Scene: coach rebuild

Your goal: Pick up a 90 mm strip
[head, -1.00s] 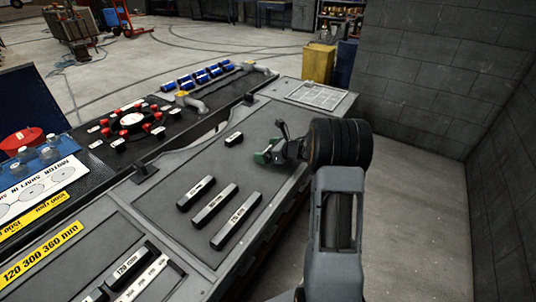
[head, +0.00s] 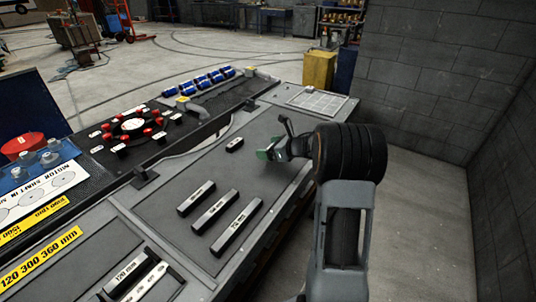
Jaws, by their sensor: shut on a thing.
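My gripper (head: 270,152) is over the right part of the grey bench panel (head: 175,165), near its right edge. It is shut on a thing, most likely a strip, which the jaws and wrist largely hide. I cannot read its label. A short dark strip (head: 235,145) with a white label lies on the panel to the left of the gripper. Three longer dark strips with white labels lie nearer: the left one (head: 196,197), the middle one (head: 215,211) and the right one (head: 236,227). Their lengths are too small to read surely.
More labelled strips (head: 138,276) lie in a near recess beside a yellow sign (head: 40,258) reading 120 300 360 mm. A pale grid plate (head: 318,98) lies at the far end. A block wall rises at right.

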